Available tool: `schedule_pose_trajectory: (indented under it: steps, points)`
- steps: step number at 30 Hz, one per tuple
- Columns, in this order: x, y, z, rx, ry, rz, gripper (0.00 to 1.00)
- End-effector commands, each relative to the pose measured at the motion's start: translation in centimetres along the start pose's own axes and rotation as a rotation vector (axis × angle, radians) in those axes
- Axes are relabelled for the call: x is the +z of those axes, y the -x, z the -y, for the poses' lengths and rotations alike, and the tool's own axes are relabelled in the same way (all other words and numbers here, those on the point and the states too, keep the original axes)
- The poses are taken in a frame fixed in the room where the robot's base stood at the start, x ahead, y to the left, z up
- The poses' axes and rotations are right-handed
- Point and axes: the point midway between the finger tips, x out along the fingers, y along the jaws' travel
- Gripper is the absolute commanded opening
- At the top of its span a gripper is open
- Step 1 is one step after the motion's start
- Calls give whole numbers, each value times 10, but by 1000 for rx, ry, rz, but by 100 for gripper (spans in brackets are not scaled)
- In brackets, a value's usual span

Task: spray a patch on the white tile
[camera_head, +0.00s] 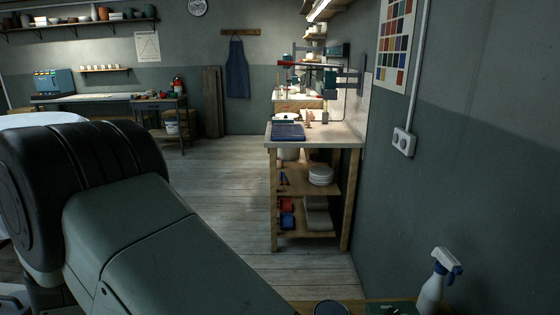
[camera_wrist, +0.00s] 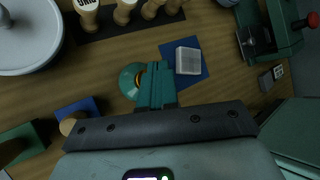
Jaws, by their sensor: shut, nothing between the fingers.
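In the wrist view a small white tile (camera_wrist: 188,61) lies flat on a blue mat (camera_wrist: 192,78) on the wooden bench. My gripper (camera_wrist: 155,72) is shut and empty, its teal fingers to the left of the tile in the picture. I cannot tell its height above the bench. A white spray bottle with a blue trigger head (camera_head: 432,285) stands upright at the lower right of the head view, near the wall and apart from my gripper. My gripper is not visible in the head view.
A round grey-white wheel or plate (camera_wrist: 28,42) and a row of wooden-handled stamps (camera_wrist: 124,12) are at the upper left of the wrist view. A teal clamp-like device (camera_wrist: 275,30) stands at the upper right. Bare wood (camera_wrist: 110,55) shows between them.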

Motion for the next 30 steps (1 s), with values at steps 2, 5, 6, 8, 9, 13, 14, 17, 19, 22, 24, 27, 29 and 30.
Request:
schedule_pose_trajectory:
  steps: [2, 5, 6, 8, 9, 13, 14, 17, 19, 22, 24, 27, 29, 30]
  points:
    - [2, 3, 2, 0, 0, 0, 0]
    - [3, 4, 3, 0, 1, 0, 0]
    - [3, 4, 3, -1, 1, 0, 0]
    - [3, 4, 3, -1, 1, 0, 0]
    - [3, 4, 3, 0, 1, 0, 0]
    - [4, 6, 4, 0, 0, 1, 0]
    - [5, 7, 5, 0, 0, 1, 0]
    - [11, 14, 10, 2, -3, 1, 0]
    - [14, 19, 13, 2, -3, 1, 0]
    - [19, 26, 19, 1, -2, 0, 0]
    - [23, 31, 22, 1, -3, 1, 0]
    - [28, 38, 27, 2, -1, 1, 0]
    - [30, 41, 30, 2, -2, 1, 0]
    - [31, 43, 31, 1, -1, 1, 0]
